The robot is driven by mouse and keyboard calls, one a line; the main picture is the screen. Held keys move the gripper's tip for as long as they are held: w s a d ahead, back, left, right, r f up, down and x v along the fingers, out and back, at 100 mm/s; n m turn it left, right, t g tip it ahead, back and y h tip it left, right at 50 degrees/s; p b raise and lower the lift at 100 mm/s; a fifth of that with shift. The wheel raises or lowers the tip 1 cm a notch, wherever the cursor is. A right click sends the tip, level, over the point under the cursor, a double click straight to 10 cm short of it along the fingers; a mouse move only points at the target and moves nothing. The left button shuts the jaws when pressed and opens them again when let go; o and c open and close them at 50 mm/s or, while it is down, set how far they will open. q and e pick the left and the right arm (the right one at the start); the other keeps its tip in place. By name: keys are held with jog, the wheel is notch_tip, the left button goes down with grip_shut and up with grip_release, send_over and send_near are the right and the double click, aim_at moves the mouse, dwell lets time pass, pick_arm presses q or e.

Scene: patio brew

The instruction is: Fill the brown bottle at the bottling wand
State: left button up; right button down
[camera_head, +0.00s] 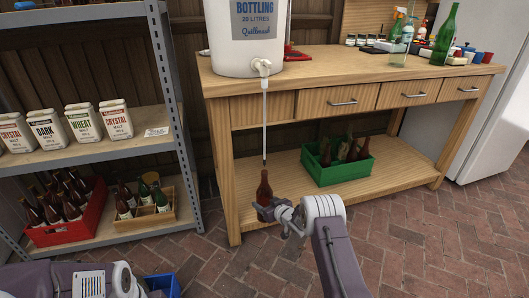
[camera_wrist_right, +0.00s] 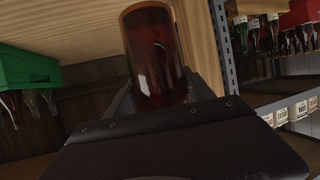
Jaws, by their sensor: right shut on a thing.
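The brown bottle (camera_head: 264,190) stands upright in my right gripper (camera_head: 268,209), which is shut on its lower part. The bottle also fills the top middle of the right wrist view (camera_wrist_right: 154,62). The bottling wand (camera_head: 264,122) hangs straight down from the tap (camera_head: 262,68) of the white bottling bucket (camera_head: 246,45). In the head view the wand's dark tip (camera_head: 264,160) shows just above the bottle's mouth, with a small gap between them. I see no clear liquid level in the bottle. My left arm shows at the bottom left of the head view, its fingertips not clearly visible.
The wooden bench (camera_head: 335,98) bears the bucket and a green bottle (camera_head: 444,36). A green crate (camera_head: 338,166) of bottles is on its lower shelf. At left, a metal rack (camera_head: 170,95) holds a red crate (camera_head: 67,232) and a wooden crate (camera_head: 146,220). Brick floor right of my right arm is clear.

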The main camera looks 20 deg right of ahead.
jog(key=shift+r, duration=0.2)
jog(key=shift+s+r+p, duration=0.1)
jog(key=shift+s+p, duration=0.25)
jog(key=shift+p, duration=0.1)
jog(key=shift+s+p, duration=0.7)
jog(key=shift+s, duration=0.25)
jog(key=shift+s+f+b, duration=0.25)
jog(key=shift+s+b, duration=0.05)
jog(key=shift+b, duration=0.3)
jog(key=s+b, duration=1.2)
jog(key=b, duration=0.3)
jog(key=shift+s+d+r+b, duration=0.15)
jog(key=shift+s+d+b, duration=0.1)
jog(key=shift+s+b, duration=0.1)
jog(key=shift+r, duration=0.1)
